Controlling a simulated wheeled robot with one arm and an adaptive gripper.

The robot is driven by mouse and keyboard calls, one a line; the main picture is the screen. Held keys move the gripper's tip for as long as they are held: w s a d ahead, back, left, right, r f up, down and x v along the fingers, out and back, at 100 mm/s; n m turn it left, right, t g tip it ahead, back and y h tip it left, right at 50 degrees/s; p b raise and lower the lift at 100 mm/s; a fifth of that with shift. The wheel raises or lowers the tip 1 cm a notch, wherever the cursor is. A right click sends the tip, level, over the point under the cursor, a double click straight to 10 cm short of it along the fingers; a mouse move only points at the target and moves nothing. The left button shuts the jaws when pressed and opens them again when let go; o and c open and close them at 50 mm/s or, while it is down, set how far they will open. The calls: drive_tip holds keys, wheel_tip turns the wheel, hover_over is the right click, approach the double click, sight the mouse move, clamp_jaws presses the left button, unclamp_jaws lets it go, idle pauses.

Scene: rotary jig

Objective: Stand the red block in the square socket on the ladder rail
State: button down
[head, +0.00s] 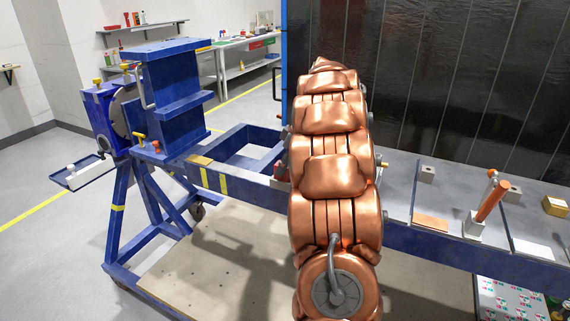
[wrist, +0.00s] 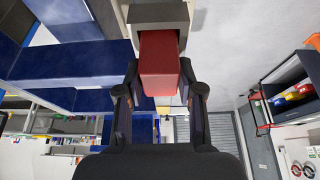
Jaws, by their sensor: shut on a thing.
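The red block (wrist: 159,68) is between the two fingers of my gripper (wrist: 160,90) in the wrist view, and the gripper is shut on it. The block's far end meets the opening of a grey square socket (wrist: 158,14) and appears to reach inside its rim. How deep it sits cannot be told. In the head view my copper-coloured arm hides the gripper. A small red patch (head: 281,171) shows just left of the arm above the blue ladder rail (head: 236,177); I cannot tell whether it is the block.
A grey worktop right of my arm carries a copper plate (head: 431,223), an orange-handled tool in a white holder (head: 474,226), a small grey block (head: 427,174) and a brass block (head: 555,206). A blue upright fixture (head: 172,95) stands at left. A dark panel rises behind.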

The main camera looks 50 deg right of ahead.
drive_tip(key=shift+f, duration=0.15)
drive_tip(key=shift+f+b, duration=0.25)
drive_tip(key=shift+b, duration=0.1)
drive_tip(key=c, duration=0.7)
unclamp_jaws()
drive_tip(key=shift+r, duration=0.1)
drive_tip(key=shift+r+p, duration=0.15)
drive_tip(key=shift+p, duration=0.2)
drive_tip(key=shift+b+v, duration=1.7)
drive_tip(key=shift+v, duration=4.3)
drive_tip(key=shift+s, duration=0.1)
